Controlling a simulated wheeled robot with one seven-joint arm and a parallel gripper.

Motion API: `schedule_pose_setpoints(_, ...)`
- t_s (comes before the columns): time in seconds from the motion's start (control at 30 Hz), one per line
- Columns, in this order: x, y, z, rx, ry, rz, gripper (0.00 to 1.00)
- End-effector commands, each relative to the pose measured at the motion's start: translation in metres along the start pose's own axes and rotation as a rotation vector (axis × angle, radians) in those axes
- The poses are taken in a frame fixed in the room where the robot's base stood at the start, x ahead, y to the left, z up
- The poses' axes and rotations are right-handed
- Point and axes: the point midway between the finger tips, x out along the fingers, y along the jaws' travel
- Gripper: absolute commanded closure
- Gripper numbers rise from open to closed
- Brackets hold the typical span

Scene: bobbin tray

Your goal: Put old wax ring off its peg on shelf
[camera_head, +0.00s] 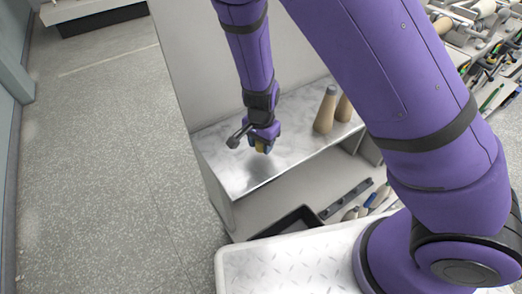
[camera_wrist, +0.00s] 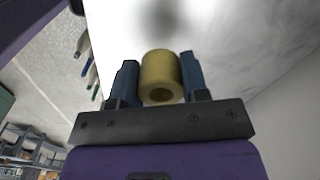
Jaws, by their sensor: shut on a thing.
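The old wax ring (camera_wrist: 160,72) is a thick yellow ring, with its hole facing the wrist camera. My gripper (camera_wrist: 160,80) is shut on it, one blue finger on each side.
Tan cones (camera_head: 326,110) stand on the shelf to the right of my gripper. A dark peg strip (camera_head: 346,199) and a black tray (camera_head: 290,222) lie on the lower level in front. The shelf's left and front parts are clear. A grey panel rises behind.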

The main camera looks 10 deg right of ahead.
Motion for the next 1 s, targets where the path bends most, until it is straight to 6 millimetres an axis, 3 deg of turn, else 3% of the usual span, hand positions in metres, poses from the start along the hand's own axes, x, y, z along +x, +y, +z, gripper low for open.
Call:
schedule_pose_setpoints(0.23,0.032,0.000,0.000,0.000,0.000,0.001,0.81)
schedule_pose_setpoints(0.67,0.038,0.000,0.000,-0.002,0.000,-0.001,0.81)
schedule_pose_setpoints(0.7,0.038,0.000,0.000,-0.002,0.000,-0.001,0.54)
schedule_pose_setpoints(0.8,0.038,0.000,0.000,-0.002,0.001,-0.001,0.33)
schedule_pose_setpoints(1.0,0.038,0.000,0.000,-0.002,0.001,-0.001,0.33)
